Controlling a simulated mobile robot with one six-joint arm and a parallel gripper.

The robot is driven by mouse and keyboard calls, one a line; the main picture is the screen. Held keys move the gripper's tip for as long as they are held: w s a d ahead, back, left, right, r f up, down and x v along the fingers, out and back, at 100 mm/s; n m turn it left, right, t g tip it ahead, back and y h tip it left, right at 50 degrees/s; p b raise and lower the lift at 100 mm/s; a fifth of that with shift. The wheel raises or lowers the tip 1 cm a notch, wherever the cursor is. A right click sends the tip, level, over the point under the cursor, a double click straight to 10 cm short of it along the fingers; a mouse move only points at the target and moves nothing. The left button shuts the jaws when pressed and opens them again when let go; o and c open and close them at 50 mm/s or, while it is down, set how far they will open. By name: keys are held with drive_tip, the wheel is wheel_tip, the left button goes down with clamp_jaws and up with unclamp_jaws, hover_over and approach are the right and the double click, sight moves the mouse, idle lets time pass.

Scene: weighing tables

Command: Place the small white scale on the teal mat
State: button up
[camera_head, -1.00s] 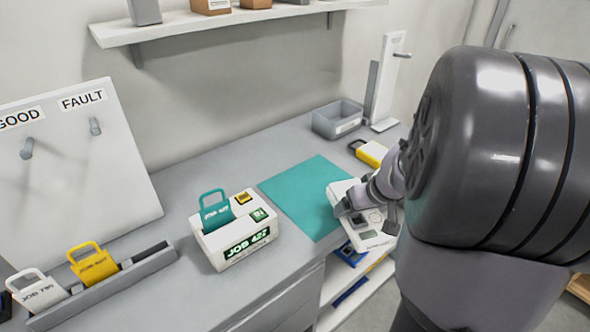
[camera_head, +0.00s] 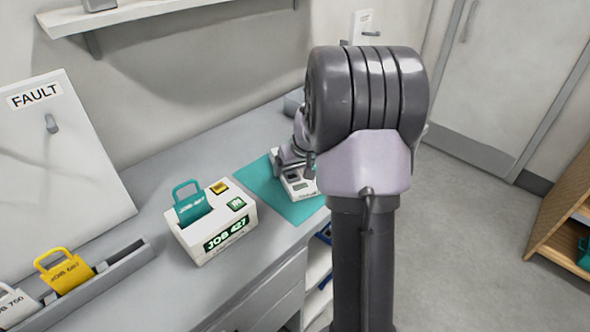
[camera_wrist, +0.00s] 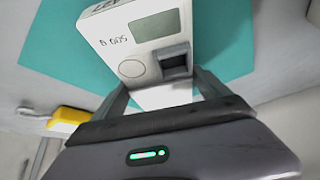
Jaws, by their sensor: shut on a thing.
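The small white scale (camera_head: 299,186) is in my gripper, over the teal mat (camera_head: 258,184) in the head view. In the wrist view the scale (camera_wrist: 136,36) shows its grey display, a round button and a dark block between my fingers. The teal mat (camera_wrist: 62,48) shows on both sides of the scale. I cannot tell whether the scale touches the mat. My arm hides part of the scale and the mat's right side in the head view.
A white JOB 427 box (camera_head: 211,220) with a teal tag stands left of the mat. A grey rack (camera_head: 100,280) with tags is at the lower left. A yellow object (camera_wrist: 68,118) lies beside the mat in the wrist view. A grey bin (camera_head: 293,102) stands behind.

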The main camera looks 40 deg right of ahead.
drive_tip(key=shift+r, duration=0.15)
drive_tip(key=o, duration=1.6)
drive_tip(key=shift+r+p, duration=0.2)
drive_tip(key=shift+p, duration=0.15)
drive_tip(key=p+v, duration=0.4)
drive_tip(key=v, duration=0.8)
drive_tip(key=a+r+y, duration=0.1)
drive_tip(key=a+r, duration=0.3)
drive_tip(key=a, duration=0.6)
drive_tip(key=s+a+r+y, duration=0.1)
drive_tip(key=s+a, duration=0.5)
drive_tip(key=a, duration=0.1)
drive_tip(key=s+a+r+y, duration=0.1)
drive_tip(key=s+a, duration=0.5)
drive_tip(key=a, duration=0.2)
drive_tip(key=s+a+r+y, duration=0.1)
drive_tip(key=s+a, duration=0.6)
drive_tip(key=shift+s+a+r, duration=0.1)
drive_tip(key=shift+a, duration=0.3)
